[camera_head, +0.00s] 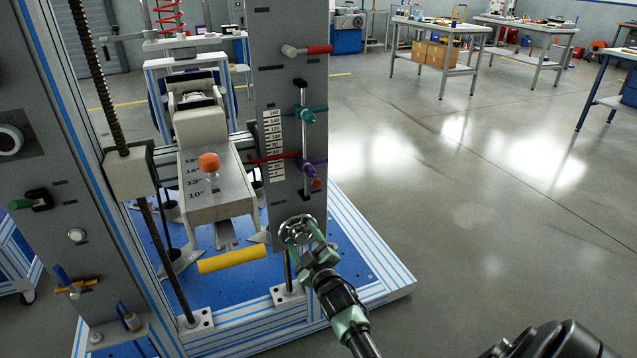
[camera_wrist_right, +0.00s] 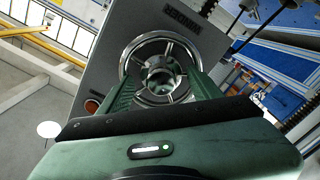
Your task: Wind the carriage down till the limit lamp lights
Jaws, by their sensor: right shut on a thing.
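The handwheel (camera_head: 293,222) is a chromed ring low on the right grey column. My right gripper (camera_head: 303,238) is shut on it; in the right wrist view the gripper's green fingers (camera_wrist_right: 160,82) lie across the wheel (camera_wrist_right: 127,50) and its hub. The carriage (camera_head: 215,190), a pale block with an angle scale and an orange knob, hangs between the columns. A red pointer (camera_head: 265,159) lies across the white height scale (camera_head: 272,135). A small orange lamp (camera_head: 317,184) sits above the wheel; it also shows in the right wrist view (camera_wrist_right: 91,106), dull, with no clear glow. My left gripper is out of view.
A purple clamp (camera_head: 311,167) and a teal clamp (camera_head: 307,116) sit on a vertical rod above the wheel. A red-handled lever (camera_head: 317,49) sticks out higher up. A yellow bar (camera_head: 232,259) lies low in front of the carriage. The floor to the right is clear.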

